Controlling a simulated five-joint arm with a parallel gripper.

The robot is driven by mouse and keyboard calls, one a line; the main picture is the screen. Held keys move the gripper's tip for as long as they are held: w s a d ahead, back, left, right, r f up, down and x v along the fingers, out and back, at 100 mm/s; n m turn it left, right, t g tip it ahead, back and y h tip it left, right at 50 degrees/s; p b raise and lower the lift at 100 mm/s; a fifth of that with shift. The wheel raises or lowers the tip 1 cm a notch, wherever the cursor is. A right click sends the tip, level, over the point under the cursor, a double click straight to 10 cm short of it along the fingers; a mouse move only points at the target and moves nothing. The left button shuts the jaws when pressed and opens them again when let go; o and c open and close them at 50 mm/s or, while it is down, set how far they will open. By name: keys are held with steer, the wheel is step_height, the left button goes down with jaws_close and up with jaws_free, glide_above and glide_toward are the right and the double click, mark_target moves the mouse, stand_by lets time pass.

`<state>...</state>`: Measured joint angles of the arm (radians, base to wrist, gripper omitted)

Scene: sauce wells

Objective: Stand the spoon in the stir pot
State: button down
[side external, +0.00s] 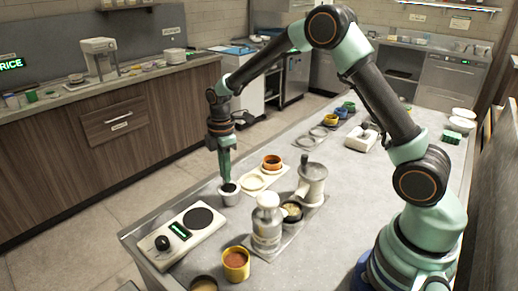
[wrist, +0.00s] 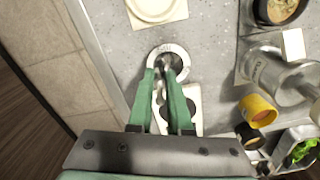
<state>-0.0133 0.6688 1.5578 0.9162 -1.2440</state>
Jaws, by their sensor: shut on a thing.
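The stir pot (side external: 229,198) is a small pale pot with a dark inside, near the table's left edge in the side view. In the wrist view its round pale rim (wrist: 182,53) shows just beyond my fingertips. My gripper (side external: 225,175) points down right over the pot, its green fingers close together. In the wrist view my gripper (wrist: 163,85) is shut on the spoon (wrist: 167,66), a grey metal piece between the fingertips. The spoon's lower end appears inside the rim; whether it touches the bottom is hidden. In the side view the fingers hide the spoon.
A white unit with a black disc (side external: 201,218) and knob stands at the pot's front left. A cream tray (side external: 254,182) lies just behind.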

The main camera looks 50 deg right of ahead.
steer(key=shift+f, duration=0.45)
steer(key=shift+f, duration=0.2)
stand_by(0.4)
steer(key=shift+c, duration=0.6)
jaws_free()
steer(key=shift+r, duration=0.1)
steer(key=shift+r, duration=4.45)
steer(key=shift+r, duration=0.1)
